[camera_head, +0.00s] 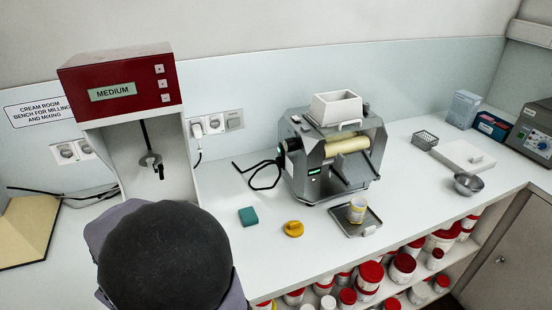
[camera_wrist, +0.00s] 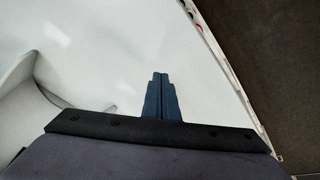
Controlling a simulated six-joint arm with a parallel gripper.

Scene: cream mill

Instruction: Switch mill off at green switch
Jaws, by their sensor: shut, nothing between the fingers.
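The mill (camera_head: 335,155) is a grey metal machine with cream-coloured rollers, standing on the bench right of centre in the head view. A small green lit spot (camera_head: 314,171) shows on its front panel; I cannot tell whether it is the green switch or a display. My gripper shows in the wrist view (camera_wrist: 160,77), its blue fingers shut and empty above the white bench top. In the head view my dark arm covers the lower left, and the fingers are hidden. My gripper is well left of the mill.
A red-topped mixer (camera_head: 120,85) stands at the left. A teal block (camera_head: 248,217), a yellow knob-like piece (camera_head: 293,229) and a jar (camera_head: 357,211) on a grey tray (camera_head: 372,222) lie before the mill. A cable (camera_head: 262,178) loops left of it.

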